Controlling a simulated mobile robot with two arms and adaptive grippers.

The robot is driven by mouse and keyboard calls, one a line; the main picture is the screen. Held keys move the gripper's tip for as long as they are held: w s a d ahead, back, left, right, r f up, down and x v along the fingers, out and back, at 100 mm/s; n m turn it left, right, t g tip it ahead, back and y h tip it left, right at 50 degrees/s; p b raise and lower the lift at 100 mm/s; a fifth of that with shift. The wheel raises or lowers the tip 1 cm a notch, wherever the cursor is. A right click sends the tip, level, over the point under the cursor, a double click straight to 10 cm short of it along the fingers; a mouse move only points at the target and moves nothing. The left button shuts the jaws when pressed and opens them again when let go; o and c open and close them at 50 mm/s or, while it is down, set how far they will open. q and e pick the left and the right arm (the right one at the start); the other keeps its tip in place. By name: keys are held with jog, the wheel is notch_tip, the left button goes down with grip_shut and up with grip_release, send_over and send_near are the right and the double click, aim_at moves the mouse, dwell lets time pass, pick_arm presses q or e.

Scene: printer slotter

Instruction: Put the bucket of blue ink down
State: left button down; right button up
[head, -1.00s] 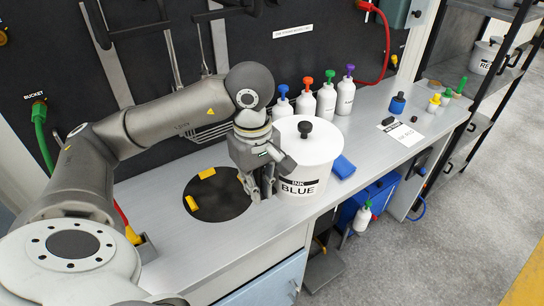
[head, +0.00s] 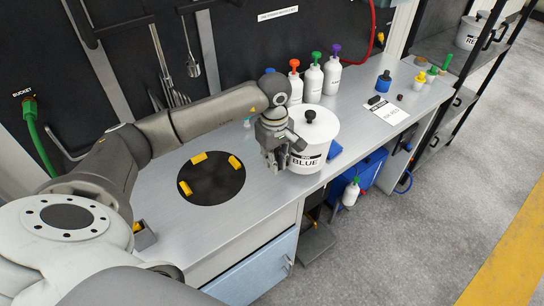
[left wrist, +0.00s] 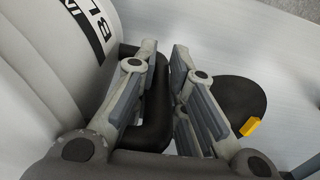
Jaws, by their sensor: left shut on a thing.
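The bucket of blue ink (head: 318,128) is white with a black-knobbed lid and a label reading BLUE. It is upright at the bench's front edge; I cannot tell whether its base touches the bench (head: 240,222). My left gripper (head: 275,160) is at the bucket's left side. In the left wrist view my left gripper (left wrist: 160,110) is shut on the bucket's black side handle (left wrist: 158,125), with the white bucket wall (left wrist: 45,75) at left. My right gripper is not in view.
A black disc (head: 205,185) with yellow blocks lies left of the bucket. White pump bottles (head: 313,79) stand behind it. A blue item (head: 334,149) lies close at its right. A paper sheet (head: 389,113) and small bottles are farther right. Bare bench lies between disc and bucket.

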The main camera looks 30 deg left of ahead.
pick_arm(q)
jog(key=shift+w+f+p, duration=0.2)
jog(key=shift+f, duration=0.6)
jog(key=shift+w+f+p, duration=0.15)
jog(key=shift+f, duration=0.65)
